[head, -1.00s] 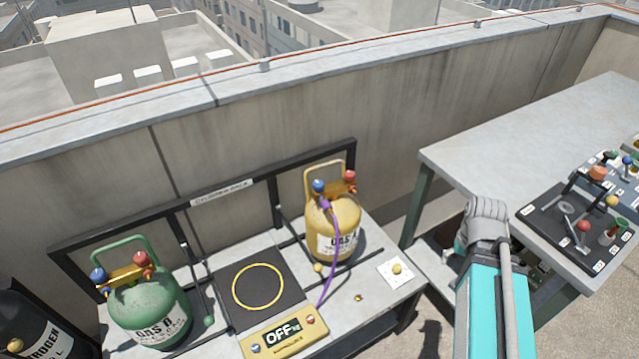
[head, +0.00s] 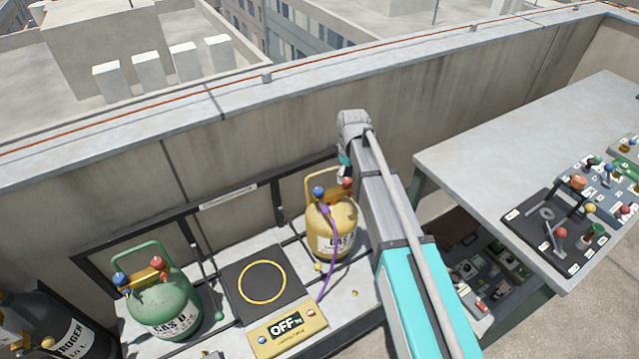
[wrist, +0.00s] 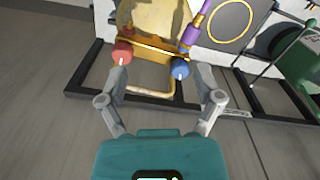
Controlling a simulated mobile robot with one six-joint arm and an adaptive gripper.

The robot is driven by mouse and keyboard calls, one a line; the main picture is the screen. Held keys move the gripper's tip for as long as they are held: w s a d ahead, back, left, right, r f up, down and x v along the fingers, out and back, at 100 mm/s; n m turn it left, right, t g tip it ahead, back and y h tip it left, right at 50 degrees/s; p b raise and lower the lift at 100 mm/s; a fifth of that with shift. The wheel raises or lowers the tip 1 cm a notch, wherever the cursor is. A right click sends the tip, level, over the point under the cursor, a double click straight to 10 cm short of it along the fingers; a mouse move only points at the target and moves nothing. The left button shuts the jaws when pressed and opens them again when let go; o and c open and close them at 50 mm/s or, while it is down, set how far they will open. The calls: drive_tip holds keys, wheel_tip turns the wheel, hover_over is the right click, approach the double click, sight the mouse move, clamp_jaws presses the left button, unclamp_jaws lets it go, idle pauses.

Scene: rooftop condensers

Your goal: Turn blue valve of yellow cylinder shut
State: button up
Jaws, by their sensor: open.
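The yellow cylinder (head: 327,236) stands upright on the bench, with a purple hose (head: 335,262) at its valves. Its blue valve (head: 319,192) is on the left in the head view and its red valve (head: 348,183) on the right. In the wrist view, my gripper (wrist: 161,72) is open and empty. The blue valve (wrist: 180,68) lies between the fingers in the picture, nearer the right one. The red valve (wrist: 121,52) overlaps the left fingertip; I cannot tell whether they touch. In the head view my arm hides most of the gripper.
A green cylinder (head: 166,305) with similar blue and red knobs stands left of the black scale plate (head: 242,277). The scale display (head: 286,325) reads OFF. A dark rack rail (head: 200,208) and parapet wall (head: 120,185) run behind. A grey table (head: 530,150) stands right.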

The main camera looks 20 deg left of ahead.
sight(319, 191)
drive_tip(key=a+r+n+p, duration=0.1)
drive_tip(key=a+r+n, duration=0.1)
drive_tip(key=a, duration=0.7)
drive_tip(key=shift+w+a+r+n+p, duration=0.25)
drive_tip(key=shift+w+n+p, duration=0.05)
drive_tip(key=shift+n, duration=0.2)
drive_tip(key=shift+f, duration=0.15)
wheel_tip(319, 191, down, 14)
drive_tip(key=b, duration=1.3)
drive_tip(key=shift+r+b, duration=0.2)
drive_tip(key=shift+b, duration=0.2)
drive_tip(key=shift+c, duration=0.3)
drive_tip(key=c, duration=1.1)
